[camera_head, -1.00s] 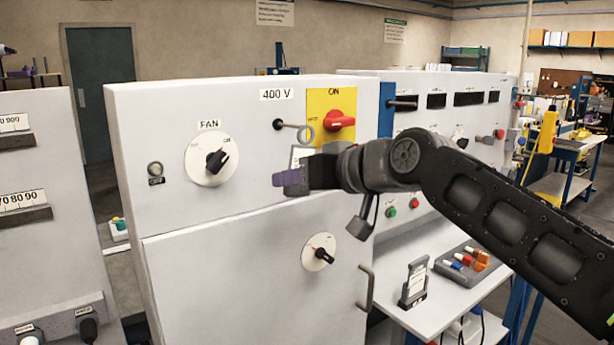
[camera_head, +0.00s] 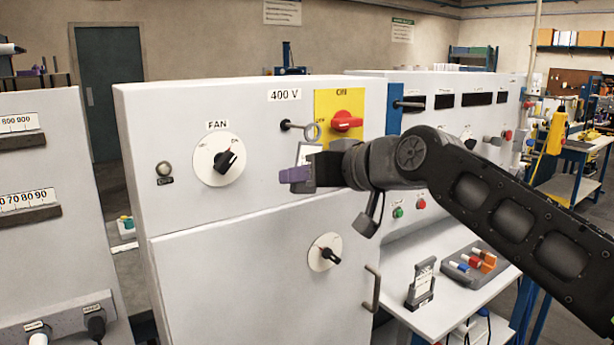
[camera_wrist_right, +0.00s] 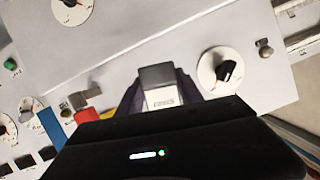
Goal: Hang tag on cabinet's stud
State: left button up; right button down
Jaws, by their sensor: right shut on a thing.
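My right gripper (camera_head: 297,175), with purple fingertips, is in front of the cabinet's upper panel (camera_head: 250,175). It is shut on the tag (camera_head: 308,153), a white label in a grey frame. The right wrist view shows the tag (camera_wrist_right: 160,90) between the two fingers. The cabinet's stud (camera_head: 287,125) is dark and sticks out below the 400 V label. A grey ring (camera_head: 312,132) shows at its outer end, just above the tag; I cannot tell whether it belongs to the tag or touches the stud. My left gripper is out of view.
A yellow plate with a red rotary switch (camera_head: 345,121) is right of the stud. The FAN dial (camera_head: 218,159) is to the left. A dark padlock-like piece (camera_head: 366,222) hangs below my wrist. A tag holder (camera_head: 421,284) and a tray (camera_head: 475,266) stand on the side shelf.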

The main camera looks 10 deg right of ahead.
jog(key=shift+w+a, duration=0.2)
jog(key=shift+w, duration=0.45)
jog(key=shift+w+a+p, duration=0.2)
jog(key=shift+w+p, duration=0.15)
jog(key=shift+f, duration=0.3)
dwell(0.6)
jog(key=c, duration=0.7)
grip_release()
jog(key=shift+f+b+v, duration=0.15)
jog(key=shift+b+v, duration=0.4)
jog(key=shift+v, duration=1.7)
jog(key=shift+f+b+v, duration=0.1)
jog(key=shift+b+v, duration=0.45)
jog(key=shift+v, duration=1.7)
jog(key=shift+s, duration=0.1)
